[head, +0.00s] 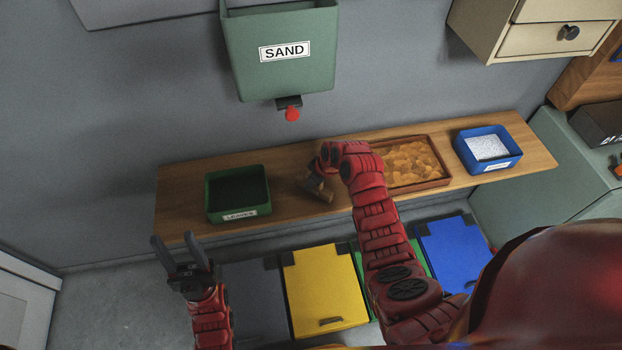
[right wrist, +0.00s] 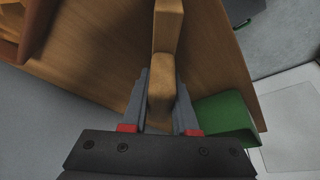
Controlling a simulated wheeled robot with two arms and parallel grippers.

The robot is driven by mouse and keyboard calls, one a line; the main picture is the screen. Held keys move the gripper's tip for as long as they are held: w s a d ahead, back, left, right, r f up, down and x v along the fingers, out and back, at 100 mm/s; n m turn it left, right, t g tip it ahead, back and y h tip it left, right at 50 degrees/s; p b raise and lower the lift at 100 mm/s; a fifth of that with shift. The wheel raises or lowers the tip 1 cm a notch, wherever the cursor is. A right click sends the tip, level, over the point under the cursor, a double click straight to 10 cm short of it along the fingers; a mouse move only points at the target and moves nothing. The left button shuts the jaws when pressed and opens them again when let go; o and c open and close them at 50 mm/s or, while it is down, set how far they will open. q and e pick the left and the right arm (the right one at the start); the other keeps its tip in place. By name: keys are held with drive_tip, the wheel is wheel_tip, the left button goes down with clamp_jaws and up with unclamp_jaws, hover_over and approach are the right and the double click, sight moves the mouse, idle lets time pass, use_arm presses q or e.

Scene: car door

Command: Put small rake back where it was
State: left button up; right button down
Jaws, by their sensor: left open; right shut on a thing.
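My right gripper (head: 322,180) is over the wooden shelf between the green box and the wooden tray. It is shut on a light-brown wooden piece (head: 319,191), which I take to be the small rake. My left gripper (head: 180,248) is open and empty, in front of the shelf's left end.
The shelf (head: 290,165) carries a green box (head: 238,212), a wooden tray (head: 445,182) of orange-brown bits and a blue box (head: 515,155) with white contents. A green SAND dispenser (head: 283,75) hangs above. Below are coloured lids, including a yellow one (head: 325,285).

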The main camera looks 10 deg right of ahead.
drive_tip(key=shift+f, duration=0.15)
drive_tip(key=c, duration=0.7)
unclamp_jaws()
